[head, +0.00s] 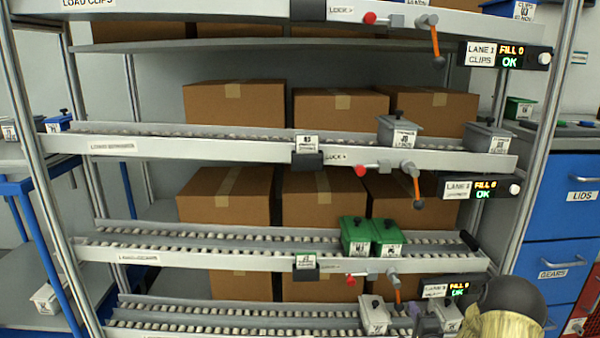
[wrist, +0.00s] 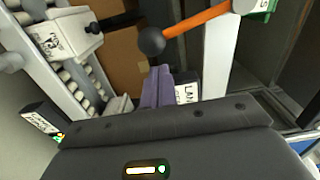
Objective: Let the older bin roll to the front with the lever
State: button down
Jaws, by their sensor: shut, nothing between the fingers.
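The bottom lane (head: 200,319) holds two pale grey bins, one (head: 374,313) behind the stop area and one (head: 447,317) at its right end, partly hidden by my arm. An orange lever (head: 397,294) with a dark ball hangs above this lane's right end. In the wrist view the orange lever (wrist: 195,20) ends in a black ball (wrist: 152,42) just beyond my shut, empty fingers (wrist: 157,85). I cannot tell whether they touch it. My gripper (head: 425,325) is also at the lower right in the head view. A pale bin (wrist: 62,42) is at the wrist view's left.
The middle lane (head: 170,238) holds two green bins (head: 357,236) side by side; the upper lane (head: 190,134) holds two grey bins (head: 398,132). Each has its own orange lever. The rack's right post (head: 535,130) stands near my arm. Blue drawers (head: 560,205) are at the right.

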jog(key=shift+a, duration=3.15)
jog(key=s+d+p, duration=0.1)
jog(key=s+p, duration=0.1)
jog(key=s, duration=0.6)
jog(key=shift+d, duration=0.25)
